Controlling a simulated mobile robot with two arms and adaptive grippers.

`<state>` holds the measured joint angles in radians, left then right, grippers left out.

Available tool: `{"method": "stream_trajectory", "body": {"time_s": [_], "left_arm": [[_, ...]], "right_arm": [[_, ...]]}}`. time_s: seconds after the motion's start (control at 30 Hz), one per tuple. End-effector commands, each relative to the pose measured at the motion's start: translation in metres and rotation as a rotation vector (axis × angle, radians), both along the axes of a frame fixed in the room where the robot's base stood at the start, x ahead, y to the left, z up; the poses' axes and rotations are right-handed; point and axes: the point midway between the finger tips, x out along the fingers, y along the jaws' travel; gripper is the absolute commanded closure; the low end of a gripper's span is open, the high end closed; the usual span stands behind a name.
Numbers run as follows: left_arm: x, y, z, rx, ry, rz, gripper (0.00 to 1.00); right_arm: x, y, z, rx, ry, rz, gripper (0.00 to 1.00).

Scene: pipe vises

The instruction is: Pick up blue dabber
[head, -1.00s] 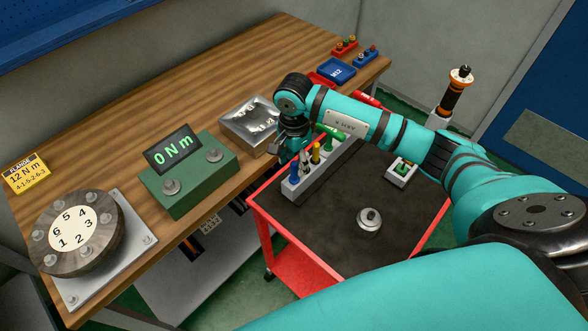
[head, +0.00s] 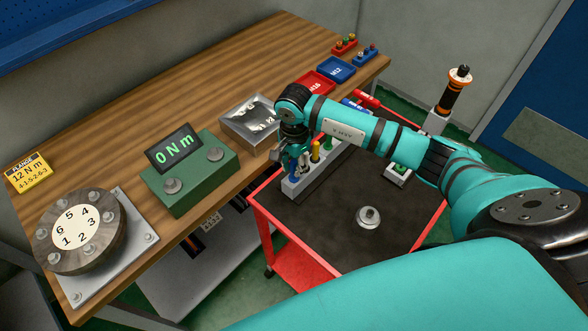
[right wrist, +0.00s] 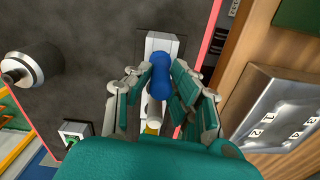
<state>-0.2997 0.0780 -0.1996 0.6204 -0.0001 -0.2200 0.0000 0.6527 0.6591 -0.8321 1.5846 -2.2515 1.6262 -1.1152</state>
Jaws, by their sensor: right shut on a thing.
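The blue dabber (head: 295,171) stands at the near end of the grey rack (head: 318,172) on the cart. In the right wrist view, the blue dabber (right wrist: 160,82) sits between the fingers of my right gripper (right wrist: 162,72), which is shut on it. In the head view my right gripper (head: 291,156) reaches down over the dabber's top and partly hides it. Whether the dabber is still seated in its slot is hard to tell. My left gripper is in neither view.
The red-edged cart (head: 340,225) holds a round metal part (head: 368,217) and a small block with a green top (head: 398,171). The bench with a metal tray (head: 243,128) is beside the cart.

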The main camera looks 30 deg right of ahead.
Motion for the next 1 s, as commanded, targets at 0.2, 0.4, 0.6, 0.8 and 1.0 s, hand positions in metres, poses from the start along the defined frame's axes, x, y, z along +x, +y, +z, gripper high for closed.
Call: {"method": "stream_trajectory", "body": {"time_s": [0.2, 0.4, 0.6, 0.8, 1.0], "left_arm": [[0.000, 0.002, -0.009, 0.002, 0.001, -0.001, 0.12], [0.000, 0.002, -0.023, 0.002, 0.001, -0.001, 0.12], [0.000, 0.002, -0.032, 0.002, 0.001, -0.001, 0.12], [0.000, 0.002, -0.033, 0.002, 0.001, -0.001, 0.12], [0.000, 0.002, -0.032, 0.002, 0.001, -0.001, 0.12]], "right_arm": [[0.002, 0.000, 0.017, 0.000, -0.006, 0.000, 1.00], [0.002, -0.001, 0.058, -0.001, -0.007, 0.001, 1.00], [0.001, 0.000, 0.090, 0.001, -0.004, 0.000, 1.00], [0.000, 0.000, 0.101, 0.000, 0.000, 0.000, 1.00], [0.000, 0.000, 0.101, 0.000, 0.000, 0.000, 1.00]]}}
